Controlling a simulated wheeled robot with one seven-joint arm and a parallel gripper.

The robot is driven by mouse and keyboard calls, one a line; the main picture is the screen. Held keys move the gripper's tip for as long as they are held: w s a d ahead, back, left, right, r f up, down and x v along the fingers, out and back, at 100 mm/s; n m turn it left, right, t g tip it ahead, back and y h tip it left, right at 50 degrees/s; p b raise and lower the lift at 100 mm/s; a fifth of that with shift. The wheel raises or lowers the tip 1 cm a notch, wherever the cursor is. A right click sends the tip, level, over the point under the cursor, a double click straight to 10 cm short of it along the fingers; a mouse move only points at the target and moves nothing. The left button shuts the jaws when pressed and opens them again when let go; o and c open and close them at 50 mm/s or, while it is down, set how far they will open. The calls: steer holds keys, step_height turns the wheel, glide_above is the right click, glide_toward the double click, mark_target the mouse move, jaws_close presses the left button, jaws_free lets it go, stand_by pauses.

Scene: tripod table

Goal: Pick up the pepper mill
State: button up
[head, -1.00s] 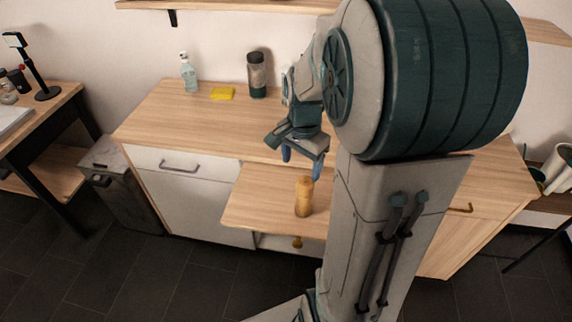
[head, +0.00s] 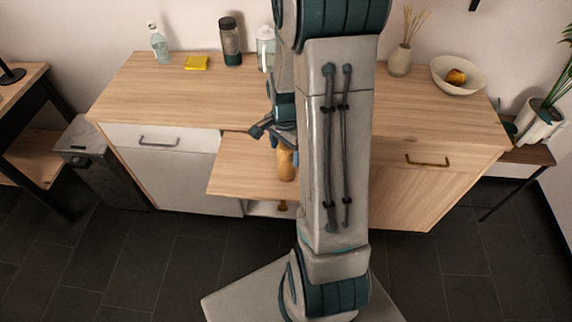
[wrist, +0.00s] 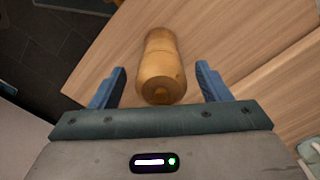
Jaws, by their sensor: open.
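The pepper mill (head: 286,165) is a light wooden turned cylinder. It stands on the pull-out wooden board (head: 235,168) at the front of the cabinet. In the wrist view the mill (wrist: 160,66) lies between the two blue fingers of my gripper (wrist: 160,88), with a gap on each side. My gripper (head: 279,148) is open and empty, at the upper part of the mill. In the head view my arm hides part of the gripper and the board's right side.
On the counter (head: 180,98) stand a soap bottle (head: 159,45), a yellow sponge (head: 196,63), a dark tumbler (head: 230,42), a glass jug (head: 265,48), a reed diffuser (head: 401,60) and a bowl (head: 459,77). A grey bin (head: 98,165) stands at left.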

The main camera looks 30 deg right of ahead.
mark_target(286, 166)
steer(key=shift+w+d+f+p, duration=0.1)
steer(key=shift+f+p, duration=0.25)
steer(key=shift+f, duration=1.8)
steer(key=c, duration=1.2)
